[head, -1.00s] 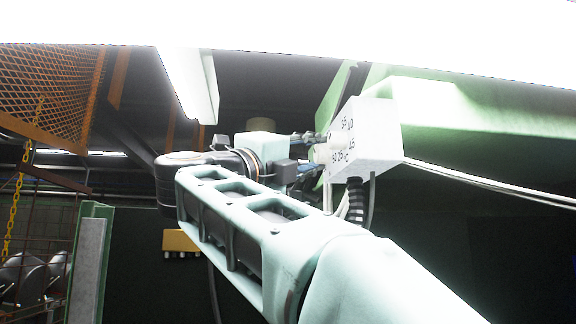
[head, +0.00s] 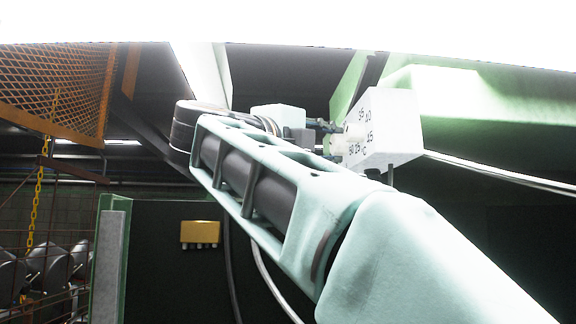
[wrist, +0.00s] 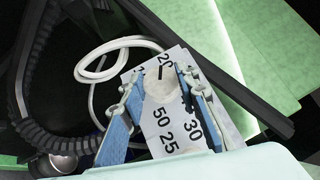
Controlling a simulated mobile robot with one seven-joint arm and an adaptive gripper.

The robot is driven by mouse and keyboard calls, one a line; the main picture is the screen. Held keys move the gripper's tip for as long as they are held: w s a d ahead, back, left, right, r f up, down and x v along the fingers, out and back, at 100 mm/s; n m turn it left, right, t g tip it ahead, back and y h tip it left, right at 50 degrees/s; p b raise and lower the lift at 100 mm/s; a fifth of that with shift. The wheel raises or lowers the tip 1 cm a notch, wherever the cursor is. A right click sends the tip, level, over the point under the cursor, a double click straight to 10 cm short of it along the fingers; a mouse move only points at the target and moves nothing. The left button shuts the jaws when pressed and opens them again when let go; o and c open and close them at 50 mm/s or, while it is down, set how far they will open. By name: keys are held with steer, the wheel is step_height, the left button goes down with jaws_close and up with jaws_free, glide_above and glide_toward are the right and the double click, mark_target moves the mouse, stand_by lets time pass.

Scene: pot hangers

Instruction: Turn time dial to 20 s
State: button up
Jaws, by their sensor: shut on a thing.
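A white control box (head: 398,135) with black numbers on its face hangs right of centre in the head view. In the wrist view its face (wrist: 190,140) shows 50, 25 and 30, and a partly cut number starting with 2 at the top. A round white dial (wrist: 163,97) with a black pointer mark sits on this face. The mark points up towards the partly cut number. My gripper (wrist: 156,76) has its blue fingers on either side of the dial, shut on it. In the head view my gripper (head: 328,138) reaches the box face from the left, and the dial is mostly hidden.
A green beam (head: 470,95) runs behind and right of the box. A pale cable (wrist: 95,65) loops beside the box in the wrist view. An orange mesh cage (head: 60,70) and a yellow box (head: 200,232) are at left.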

steer(key=o, duration=1.2)
steer(key=shift+c, duration=0.2)
steer(key=shift+f, duration=0.1)
